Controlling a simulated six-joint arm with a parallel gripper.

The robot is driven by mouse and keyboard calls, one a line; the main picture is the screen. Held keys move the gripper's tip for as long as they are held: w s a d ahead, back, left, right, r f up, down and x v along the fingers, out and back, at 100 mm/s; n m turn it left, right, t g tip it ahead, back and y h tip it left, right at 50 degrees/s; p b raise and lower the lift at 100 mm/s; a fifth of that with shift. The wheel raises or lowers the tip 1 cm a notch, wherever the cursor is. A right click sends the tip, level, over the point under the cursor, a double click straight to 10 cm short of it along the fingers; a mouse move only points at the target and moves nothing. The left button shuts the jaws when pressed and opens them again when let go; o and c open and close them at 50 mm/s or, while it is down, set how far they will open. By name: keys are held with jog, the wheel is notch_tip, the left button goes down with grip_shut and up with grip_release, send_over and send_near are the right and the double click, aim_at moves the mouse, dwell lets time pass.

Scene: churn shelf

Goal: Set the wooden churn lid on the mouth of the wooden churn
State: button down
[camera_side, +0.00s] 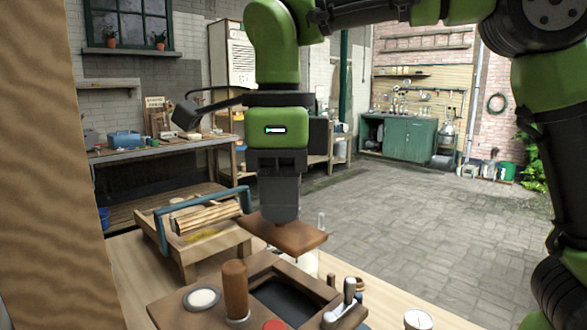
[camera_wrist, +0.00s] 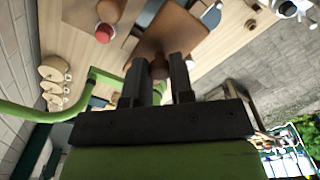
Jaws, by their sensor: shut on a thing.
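My gripper (camera_side: 281,218) points down and is shut on a flat, brown, four-cornered wooden lid (camera_side: 290,236), held level above the worktop. In the wrist view the lid (camera_wrist: 172,32) extends beyond my two dark fingers (camera_wrist: 160,88), which close on a small part on it. A brown wooden box-like body (camera_side: 190,312) with a dark rectangular opening (camera_side: 284,299) stands in front, below the lid in the side view. It appears to be the churn, though its full shape is cut off. The lid is apart from it, behind the opening in the picture.
An upright wooden handle (camera_side: 235,287), a white disc (camera_side: 202,298), a red knob (camera_side: 273,325) and a metal lever (camera_side: 344,302) surround the opening. A low wooden stand (camera_side: 188,259) with a blue rail (camera_side: 161,228) and several wooden rolls is at left. A white cup (camera_side: 418,320) stands right.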

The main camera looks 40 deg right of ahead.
notch_tip(320, 180, down, 7)
jog(key=shift+f, duration=0.15)
dwell(0.6)
jog(key=shift+f, duration=0.95)
dwell(1.3)
jog(key=shift+r, duration=0.1)
dwell(0.3)
jog(key=c, duration=0.9)
grip_release()
jog(key=c, duration=0.4)
jog(key=shift+r, duration=3.3)
jog(key=shift+d, duration=0.1)
